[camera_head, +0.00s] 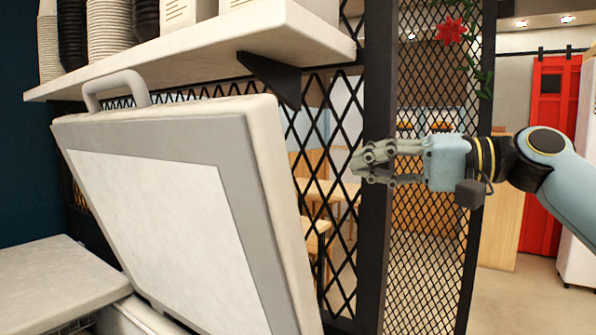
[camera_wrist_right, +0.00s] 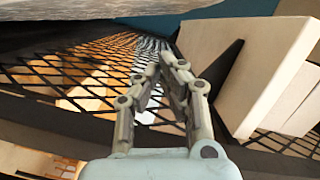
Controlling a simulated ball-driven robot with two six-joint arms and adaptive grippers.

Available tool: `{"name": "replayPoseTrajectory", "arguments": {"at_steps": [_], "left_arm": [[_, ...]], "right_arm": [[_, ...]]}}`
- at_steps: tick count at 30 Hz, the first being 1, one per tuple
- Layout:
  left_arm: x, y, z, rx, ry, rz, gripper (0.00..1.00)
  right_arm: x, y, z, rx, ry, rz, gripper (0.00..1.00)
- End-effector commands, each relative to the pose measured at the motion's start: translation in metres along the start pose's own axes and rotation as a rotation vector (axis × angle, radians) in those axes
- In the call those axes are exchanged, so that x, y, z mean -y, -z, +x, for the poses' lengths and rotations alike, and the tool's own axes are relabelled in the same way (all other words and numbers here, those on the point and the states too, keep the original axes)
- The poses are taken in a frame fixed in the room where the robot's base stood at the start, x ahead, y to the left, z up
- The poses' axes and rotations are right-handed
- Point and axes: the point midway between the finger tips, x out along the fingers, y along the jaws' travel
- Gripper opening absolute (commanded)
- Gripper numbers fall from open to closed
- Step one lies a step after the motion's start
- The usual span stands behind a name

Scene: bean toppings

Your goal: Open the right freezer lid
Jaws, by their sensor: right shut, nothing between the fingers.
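The right freezer lid (camera_head: 160,215) stands raised and tilted up in the head view, its pale inner panel facing me. Its grey handle (camera_head: 117,88) is at the top left edge, just below the shelf. My right gripper (camera_head: 360,163) is shut and empty, to the right of the lid and apart from it, in front of the black mesh. My left gripper is not in view.
A white shelf (camera_head: 200,50) with stacked cups (camera_head: 108,30) and boxes overhangs the lid. A black mesh partition with a post (camera_head: 376,200) stands behind. A second, closed white lid (camera_head: 55,280) lies at lower left.

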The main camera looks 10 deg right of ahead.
Motion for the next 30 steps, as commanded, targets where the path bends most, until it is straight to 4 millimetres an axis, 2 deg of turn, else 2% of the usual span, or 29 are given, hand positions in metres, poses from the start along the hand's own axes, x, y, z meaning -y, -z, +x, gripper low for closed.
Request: {"name": "replayPoseTrajectory", "arguments": {"at_steps": [13, 15, 21, 30], "left_arm": [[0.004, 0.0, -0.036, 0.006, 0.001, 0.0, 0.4], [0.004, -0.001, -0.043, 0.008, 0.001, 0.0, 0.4], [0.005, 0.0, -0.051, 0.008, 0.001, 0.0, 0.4], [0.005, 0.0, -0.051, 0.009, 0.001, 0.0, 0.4]], "right_arm": [[0.004, 0.0, 0.091, 0.001, 0.003, 0.006, 0.0], [0.002, -0.014, 0.09, 0.002, -0.001, 0.005, 0.0], [0.001, -0.034, 0.095, -0.001, -0.001, 0.002, 0.0], [-0.001, -0.039, 0.096, -0.001, -0.002, 0.001, 0.0]]}}
